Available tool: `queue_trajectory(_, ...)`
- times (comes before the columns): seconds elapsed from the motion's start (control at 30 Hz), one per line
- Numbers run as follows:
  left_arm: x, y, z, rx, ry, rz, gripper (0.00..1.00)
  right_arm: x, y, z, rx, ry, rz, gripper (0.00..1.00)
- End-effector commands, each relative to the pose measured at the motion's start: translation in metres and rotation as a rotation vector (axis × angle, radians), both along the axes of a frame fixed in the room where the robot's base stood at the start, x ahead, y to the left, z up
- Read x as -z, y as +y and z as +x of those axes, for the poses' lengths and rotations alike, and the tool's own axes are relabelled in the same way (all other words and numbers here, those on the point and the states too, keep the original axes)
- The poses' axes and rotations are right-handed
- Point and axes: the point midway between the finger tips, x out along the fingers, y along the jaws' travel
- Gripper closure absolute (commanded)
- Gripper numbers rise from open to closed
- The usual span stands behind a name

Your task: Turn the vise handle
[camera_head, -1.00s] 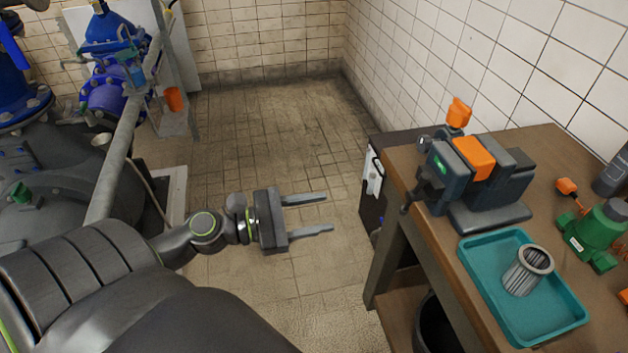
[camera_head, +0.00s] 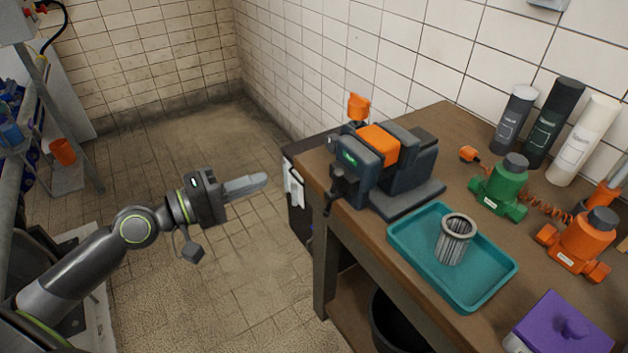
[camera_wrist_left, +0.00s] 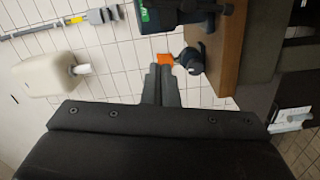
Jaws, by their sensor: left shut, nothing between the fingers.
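The vise (camera_head: 395,178) is dark grey with an orange top block and stands on the near left corner of the workbench. Its black handle (camera_head: 340,184) is on the left face, hanging over the bench edge. In the left wrist view part of the vise (camera_wrist_left: 160,14) with its green label shows at the top; I cannot clearly tell the handle there. My left gripper (camera_head: 262,181) is shut and empty, in the air left of the vise and apart from the handle. Its closed fingers also show in the left wrist view (camera_wrist_left: 160,84). My right gripper is not in view.
The brown workbench (camera_head: 285,160) edge region has open floor to its left. A teal tray (camera_head: 490,293) holds a metal filter (camera_head: 455,238). Green (camera_head: 498,187) and orange (camera_head: 578,243) pumps, several bottles and a purple box (camera_head: 560,325) stand further right. An orange item (camera_head: 358,106) is behind the vise.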

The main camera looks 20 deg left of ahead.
Motion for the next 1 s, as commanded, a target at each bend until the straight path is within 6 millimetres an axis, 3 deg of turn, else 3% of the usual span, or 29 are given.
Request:
queue_trajectory(0.47,-0.002,-0.027,0.031,-0.001,0.003,-0.012,1.0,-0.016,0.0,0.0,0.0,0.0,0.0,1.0)
queue_trajectory(0.93,-0.001,-0.066,0.076,0.001,0.006,-0.013,1.0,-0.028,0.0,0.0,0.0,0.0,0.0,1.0)
queue_trajectory(1.0,0.002,-0.074,0.07,0.001,0.008,-0.013,1.0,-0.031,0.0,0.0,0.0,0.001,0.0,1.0)
